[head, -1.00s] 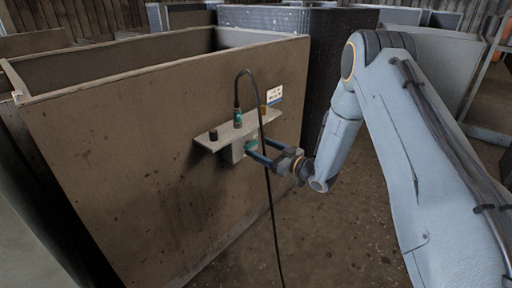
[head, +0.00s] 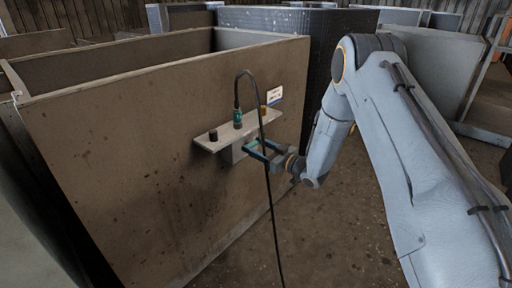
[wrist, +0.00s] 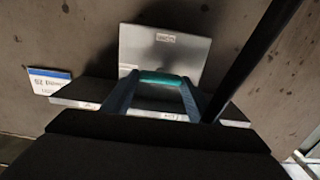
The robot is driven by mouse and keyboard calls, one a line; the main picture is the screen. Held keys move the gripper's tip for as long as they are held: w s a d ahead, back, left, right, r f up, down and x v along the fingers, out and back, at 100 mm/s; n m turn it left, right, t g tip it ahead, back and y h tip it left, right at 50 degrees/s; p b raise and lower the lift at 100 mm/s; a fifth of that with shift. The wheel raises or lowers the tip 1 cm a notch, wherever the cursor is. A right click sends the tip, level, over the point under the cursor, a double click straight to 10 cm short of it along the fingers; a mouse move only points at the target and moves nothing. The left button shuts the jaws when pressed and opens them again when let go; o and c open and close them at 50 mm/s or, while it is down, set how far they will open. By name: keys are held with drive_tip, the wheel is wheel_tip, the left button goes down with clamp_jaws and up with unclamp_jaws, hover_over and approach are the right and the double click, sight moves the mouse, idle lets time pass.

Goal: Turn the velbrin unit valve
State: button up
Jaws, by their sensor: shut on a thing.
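The valve unit is a pale box (head: 238,152) under a grey shelf on the side of a large brown bin. Its teal valve handle (wrist: 163,77) lies crosswise between my gripper's fingertips (wrist: 160,82) in the wrist view. In the head view my gripper (head: 259,152) reaches in from the right, just below the shelf, and is shut on the handle. The handle is mostly hidden there by the fingers. The pale plate (wrist: 165,52) carries a small label, too small to read.
On the shelf (head: 222,137) stand a black knob (head: 213,135), a teal connector (head: 238,118) and a yellowish fitting (head: 263,110). A black cable (head: 268,190) loops from the connector and hangs past my gripper. The brown bin (head: 130,150) blocks the left. Open floor (head: 340,240) lies right.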

drive_tip(key=n, duration=0.4)
drive_tip(key=shift+s, duration=0.1)
drive_tip(key=n, duration=0.3)
drive_tip(key=shift+f+n, duration=0.1)
drive_tip(key=shift+n, duration=0.2)
drive_tip(key=n, duration=0.4)
drive_tip(key=shift+s+a+n, duration=0.1)
drive_tip(key=shift+n, duration=0.2)
drive_tip(key=shift+f+n+b, duration=0.1)
drive_tip(key=shift+n+b, duration=0.3)
drive_tip(key=shift+n, duration=1.4)
drive_tip(key=o, duration=1)
drive_tip(key=shift+o, duration=0.2)
drive_tip(key=shift+s, duration=0.1)
